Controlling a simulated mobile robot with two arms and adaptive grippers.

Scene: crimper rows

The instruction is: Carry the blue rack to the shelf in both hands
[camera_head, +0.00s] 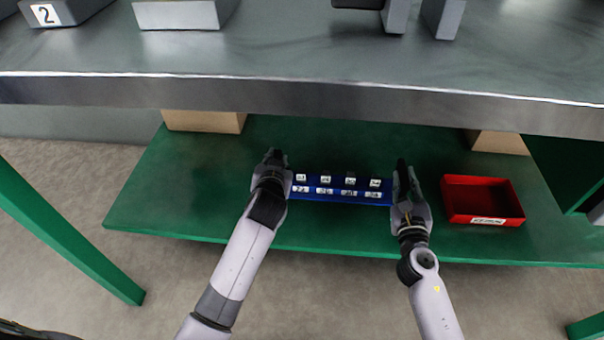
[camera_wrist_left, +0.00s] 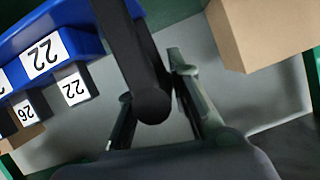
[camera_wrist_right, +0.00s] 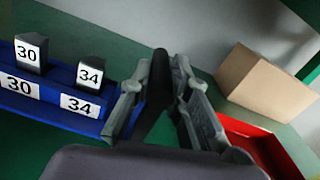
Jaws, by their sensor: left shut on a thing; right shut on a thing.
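The blue rack (camera_head: 337,200) is a long narrow bar between my two grippers, over the green lower shelf (camera_head: 170,200). It carries two rows of white number labels. In the left wrist view the rack (camera_wrist_left: 88,44) shows 22 and 26; in the right wrist view the rack (camera_wrist_right: 50,92) shows 30 and 34, with small dark blocks standing in it. My left gripper (camera_head: 274,160) is shut on its left end, my right gripper (camera_head: 403,173) on its right end. The rack looks about level. I cannot tell whether its underside touches the shelf.
A red bin (camera_head: 482,200) stands on the shelf just right of my right gripper. Cardboard boxes (camera_head: 204,121) (camera_head: 499,142) stand at the back. The grey metal worktop (camera_head: 300,62) overhangs the shelf's rear. The shelf's left part is clear. A green leg (camera_head: 70,235) is at left.

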